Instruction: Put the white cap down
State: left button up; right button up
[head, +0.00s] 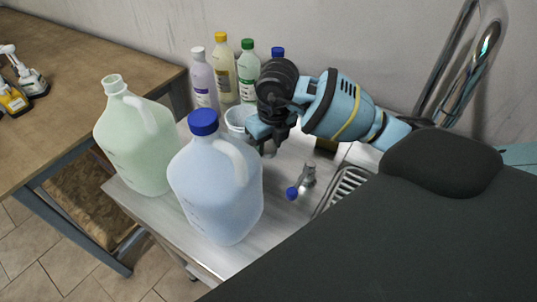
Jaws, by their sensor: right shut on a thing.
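My right gripper (268,147) points down over the metal counter (275,210), behind the blue-capped jug. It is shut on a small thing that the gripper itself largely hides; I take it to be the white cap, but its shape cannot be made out. The pale green jug (135,145) stands at the left of the counter, and its neck (112,84) looks bare. The pale blue jug (215,190) in front wears a blue cap (203,122). My left gripper is not in view.
Several bottles stand at the back, including a lilac one (203,82) and a yellow one (223,68). A white tub (238,119) is left of my gripper. A small blue-ended metal fitting (307,176) is near the sink drainer (347,184). Bare counter lies right of the blue jug.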

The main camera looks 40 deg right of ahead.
aim_at(270, 149)
jog(key=shift+f, duration=2.05)
jog(key=shift+f, duration=0.15)
jog(key=o, duration=0.9)
jog(key=r, duration=0.4)
jog(key=s+r, duration=0.1)
jog(key=r, duration=0.7)
jog(key=shift+s+r+p, duration=0.1)
jog(key=shift+s+p, duration=0.25)
jog(key=shift+s, duration=0.05)
